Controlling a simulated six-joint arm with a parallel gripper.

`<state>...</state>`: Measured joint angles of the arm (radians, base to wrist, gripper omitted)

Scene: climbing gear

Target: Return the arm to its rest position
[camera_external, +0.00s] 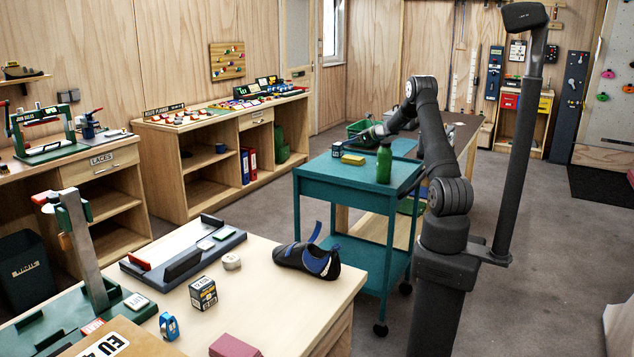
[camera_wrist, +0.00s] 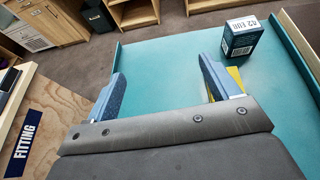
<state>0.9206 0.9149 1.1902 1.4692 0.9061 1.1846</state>
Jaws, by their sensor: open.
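My arm rises from its dark column and bends over at the elbow, with the forearm reaching down toward the teal cart (camera_external: 312,178). My gripper (camera_external: 364,137) is above the cart's top and small in this view. In the wrist view my gripper (camera_wrist: 165,82) has its two blue fingers wide apart, with only bare teal cart surface (camera_wrist: 165,60) showing between them. A small dark box (camera_wrist: 242,36) with a white label stands on the cart beyond the right finger. A yellow object (camera_wrist: 236,78) is partly hidden behind that finger.
A green bottle (camera_external: 384,163) and a yellow block (camera_external: 352,159) are on the cart near my forearm. The near bench (camera_external: 262,300) holds a climbing shoe (camera_external: 308,260), a small box (camera_external: 203,293) and other gear. A FITTING sign (camera_wrist: 27,143) shows left of the cart.

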